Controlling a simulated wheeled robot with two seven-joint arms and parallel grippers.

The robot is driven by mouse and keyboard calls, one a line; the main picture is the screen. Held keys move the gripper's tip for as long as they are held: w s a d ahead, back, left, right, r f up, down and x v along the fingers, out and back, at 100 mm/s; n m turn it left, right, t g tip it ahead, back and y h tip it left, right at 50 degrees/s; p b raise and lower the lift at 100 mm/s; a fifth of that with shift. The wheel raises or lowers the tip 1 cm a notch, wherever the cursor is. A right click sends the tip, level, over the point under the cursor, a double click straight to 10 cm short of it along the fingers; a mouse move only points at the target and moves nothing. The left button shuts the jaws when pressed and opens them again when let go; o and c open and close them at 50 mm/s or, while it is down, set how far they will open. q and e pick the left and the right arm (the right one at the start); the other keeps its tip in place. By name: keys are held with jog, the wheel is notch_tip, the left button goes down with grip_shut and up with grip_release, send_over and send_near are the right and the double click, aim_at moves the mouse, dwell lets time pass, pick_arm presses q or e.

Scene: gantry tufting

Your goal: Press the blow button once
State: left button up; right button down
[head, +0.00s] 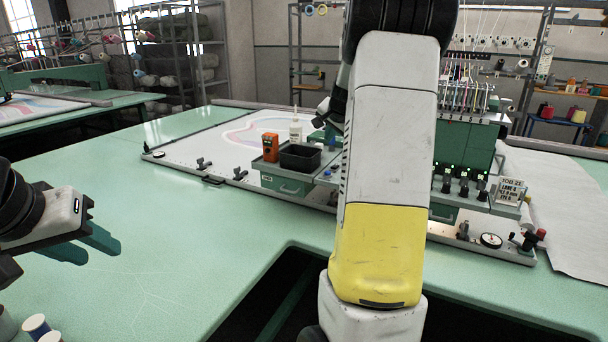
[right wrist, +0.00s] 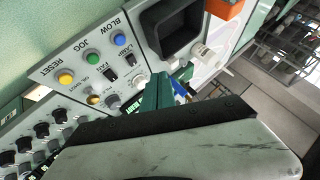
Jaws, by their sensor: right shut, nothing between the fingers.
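The blue blow button (right wrist: 119,39) sits under the label BLOW on a light control panel in the right wrist view, with nothing over it. It shows small in the head view (head: 333,143). The green jog button (right wrist: 92,55) and yellow reset button (right wrist: 65,77) are in the same row. My right gripper's teal fingers (right wrist: 163,90) are shut and empty, over the panel's lower edge and apart from the blue button in the picture. In the head view my right arm hides these fingers. My left gripper (head: 88,246) is open and empty over the table at left.
A black bin (head: 300,157), an orange box (head: 270,147) and a white bottle (head: 295,127) stand beside the panel. Switches and knobs (right wrist: 112,101) lie close to the right fingers. The green table (head: 180,230) is mostly clear at left.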

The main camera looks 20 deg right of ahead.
aim_at(328, 174)
jog(key=shift+f, duration=4.4)
jog(key=shift+f, duration=0.4)
jog(key=shift+f, duration=0.55)
jog(key=shift+a+r, duration=0.1)
jog(key=shift+r, duration=0.85)
jog(key=shift+r, duration=2.55)
